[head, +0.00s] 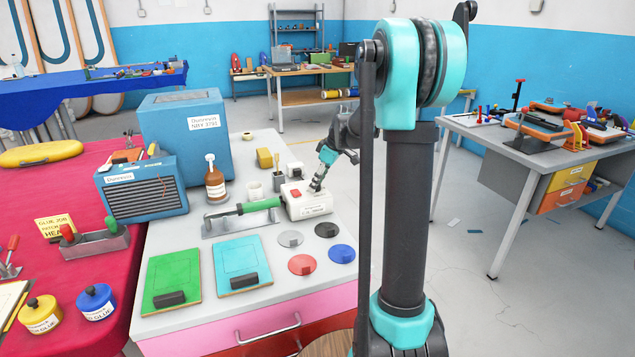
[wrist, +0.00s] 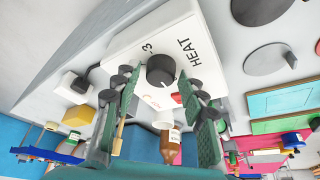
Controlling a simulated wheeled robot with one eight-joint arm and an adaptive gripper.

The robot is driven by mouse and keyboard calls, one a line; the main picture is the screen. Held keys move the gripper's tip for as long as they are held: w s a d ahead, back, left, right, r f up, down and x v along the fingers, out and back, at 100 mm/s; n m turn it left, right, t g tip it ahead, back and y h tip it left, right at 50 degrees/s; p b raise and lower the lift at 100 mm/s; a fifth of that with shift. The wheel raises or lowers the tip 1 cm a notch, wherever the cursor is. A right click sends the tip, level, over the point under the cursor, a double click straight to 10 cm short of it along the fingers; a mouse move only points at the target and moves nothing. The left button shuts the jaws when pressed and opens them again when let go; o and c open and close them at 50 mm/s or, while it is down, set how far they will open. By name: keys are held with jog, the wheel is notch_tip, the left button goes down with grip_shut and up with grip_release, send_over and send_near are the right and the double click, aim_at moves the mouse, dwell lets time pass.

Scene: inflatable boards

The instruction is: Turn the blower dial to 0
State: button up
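The blower unit is a white box on the grey workbench (head: 180,320), in the head view (head: 309,208) and large in the wrist view (wrist: 125,55). Its black dial (wrist: 161,70) has a pale pointer mark; its exact setting is too small to read. "HEAT" and "-3" are printed beside it. A red switch (head: 295,192) sits on the same face. My gripper (head: 317,187) is over the box and hides the dial in the head view. In the wrist view its green-padded fingers (wrist: 160,82) are apart, one on each side of the dial; contact cannot be told.
A green-handled tool (head: 258,206) lies left of the box. Round discs (head: 302,265) and green and blue boards (head: 173,273) lie in front.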

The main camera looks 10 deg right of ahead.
jog(key=shift+o, duration=0.2)
jog(key=v, duration=1.2)
jog(key=shift+f, duration=0.1)
